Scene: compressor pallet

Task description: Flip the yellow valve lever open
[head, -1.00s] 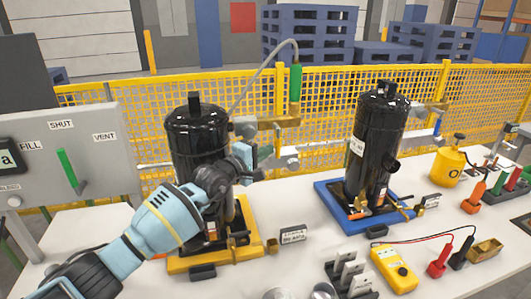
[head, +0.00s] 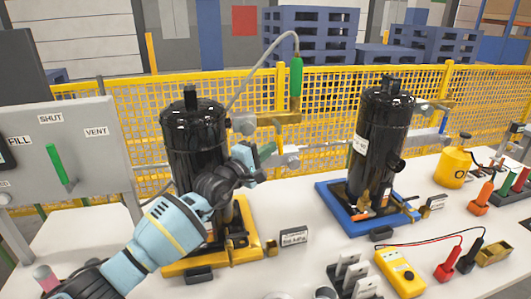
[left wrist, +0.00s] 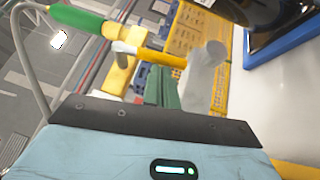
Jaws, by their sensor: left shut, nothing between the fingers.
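A black compressor (head: 195,130) stands upright on a yellow base (head: 190,266) at left centre in the head view. Valve fittings stick out at its right, with a brass-yellow bar (head: 278,118) under a green hose handle (head: 296,78). The left wrist view shows an orange-yellow bar (left wrist: 165,57), probably the valve lever, between a pale end and a grey cylinder (left wrist: 206,62). My left gripper (head: 265,154) is shut and empty, just below the brass-yellow bar; contact cannot be told. Its greenish fingers (left wrist: 163,90) point toward the fittings. My right gripper is out of view.
A second black compressor (head: 378,145) stands on a blue base (head: 340,215) to the right. A grey panel (head: 75,160) with a green lever (head: 56,163) is at left. A yellow meter (head: 402,275) lies near the front. Yellow mesh fencing (head: 330,110) runs behind the table.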

